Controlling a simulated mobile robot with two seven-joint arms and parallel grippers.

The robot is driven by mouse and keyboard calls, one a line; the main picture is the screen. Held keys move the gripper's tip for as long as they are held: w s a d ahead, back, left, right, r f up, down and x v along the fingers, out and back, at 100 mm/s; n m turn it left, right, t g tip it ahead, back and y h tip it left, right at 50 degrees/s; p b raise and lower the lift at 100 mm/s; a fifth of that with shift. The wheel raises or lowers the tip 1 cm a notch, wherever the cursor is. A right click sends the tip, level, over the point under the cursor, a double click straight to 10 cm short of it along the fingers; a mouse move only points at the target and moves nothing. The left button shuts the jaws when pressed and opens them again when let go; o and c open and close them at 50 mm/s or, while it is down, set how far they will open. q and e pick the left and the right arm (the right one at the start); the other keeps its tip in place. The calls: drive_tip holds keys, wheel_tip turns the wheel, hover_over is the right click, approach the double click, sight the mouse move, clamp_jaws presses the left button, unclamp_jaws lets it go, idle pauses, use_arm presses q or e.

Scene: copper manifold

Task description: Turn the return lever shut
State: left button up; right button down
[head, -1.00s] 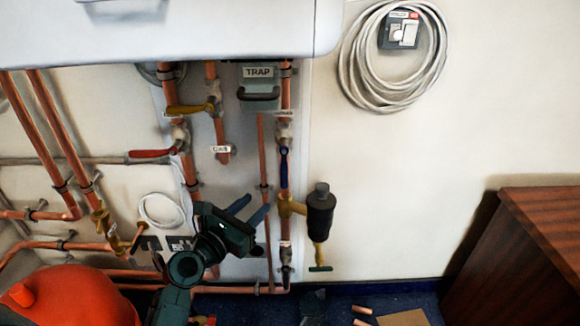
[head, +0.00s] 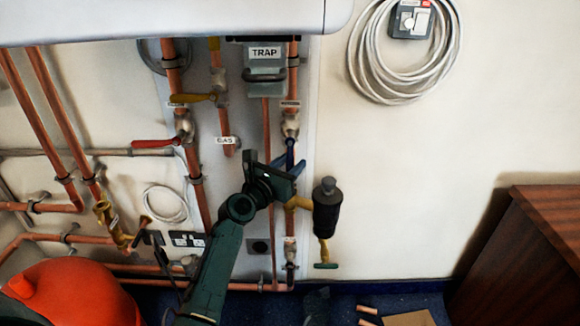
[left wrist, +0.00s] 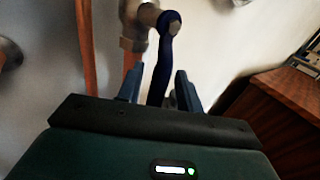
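The return lever is a blue handle (head: 290,150) on the valve (head: 290,124) of the right copper pipe. It hangs down along the pipe. In the left wrist view the blue lever (left wrist: 163,65) runs from the valve stem down between my two fingers. My left gripper (head: 288,164) is open at the lever's lower part, one finger on each side. In the left wrist view a gap shows between the left finger and the lever; contact at the right finger (left wrist: 186,88) cannot be told. The lever's lower end is hidden by the gripper body. My right gripper is not in view.
A black cylinder (head: 327,207) on a brass branch sits just right of the gripper. The TRAP box (head: 264,70) is above left. A red lever (head: 155,143) and a yellow lever (head: 190,98) are further left. A white boiler casing overhangs the top.

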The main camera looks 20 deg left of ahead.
use_arm(q)
drive_tip(key=shift+w, duration=0.1)
drive_tip(key=shift+c, duration=0.4)
clamp_jaws()
